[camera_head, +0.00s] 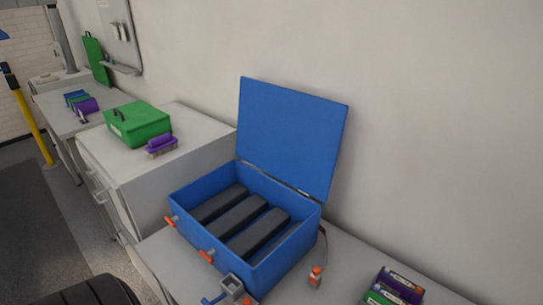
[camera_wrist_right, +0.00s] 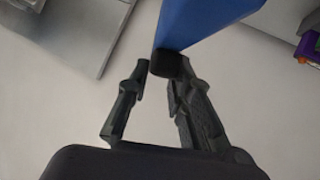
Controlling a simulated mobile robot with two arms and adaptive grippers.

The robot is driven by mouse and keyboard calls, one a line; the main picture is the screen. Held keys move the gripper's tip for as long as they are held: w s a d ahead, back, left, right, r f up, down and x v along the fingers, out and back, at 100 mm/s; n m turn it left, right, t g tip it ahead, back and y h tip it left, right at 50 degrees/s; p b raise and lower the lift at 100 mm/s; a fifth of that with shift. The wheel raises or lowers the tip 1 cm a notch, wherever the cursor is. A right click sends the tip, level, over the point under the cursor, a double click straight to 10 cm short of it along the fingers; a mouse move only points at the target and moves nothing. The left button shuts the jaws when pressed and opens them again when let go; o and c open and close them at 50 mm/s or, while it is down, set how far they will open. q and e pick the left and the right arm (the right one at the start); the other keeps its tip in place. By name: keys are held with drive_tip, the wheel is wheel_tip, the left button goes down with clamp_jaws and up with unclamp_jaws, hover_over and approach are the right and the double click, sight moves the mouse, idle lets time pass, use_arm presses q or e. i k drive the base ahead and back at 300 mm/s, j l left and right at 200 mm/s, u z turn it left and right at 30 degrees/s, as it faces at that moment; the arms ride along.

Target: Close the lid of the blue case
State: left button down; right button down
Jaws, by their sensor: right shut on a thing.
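The blue case (camera_head: 262,255) stands on a light worktop with its lid (camera_head: 291,137) raised upright at the back, near the wall. Several dark bars (camera_head: 234,222) lie inside it. Orange latches (camera_head: 206,257) show on its front. Neither gripper shows in the head view. In the right wrist view my right gripper (camera_wrist_right: 158,75) is shut on a blue thing (camera_wrist_right: 205,20) with a dark end at the fingertips. Most of this thing lies beyond the top edge, so I cannot tell what it is. My left gripper is not in view.
A grey and blue clamp-like thing (camera_head: 231,288) stands at the case's front. An orange-tipped item (camera_head: 316,276) and a purple and green rack (camera_head: 396,288) are at its right. A green box (camera_head: 139,124) and a purple item (camera_head: 161,145) sit on the cabinet at left.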

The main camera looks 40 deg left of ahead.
sight(244, 233)
drive_tip(key=k+u, duration=0.35)
drive_tip(key=k+j+u, duration=0.1)
drive_tip(key=u, duration=0.25)
drive_tip(key=j+u, duration=0.45)
drive_tip(key=j, duration=0.3)
drive_tip(key=i+j+u, duration=0.15)
drive_tip(key=j+u, duration=0.25)
drive_tip(key=j, duration=0.3)
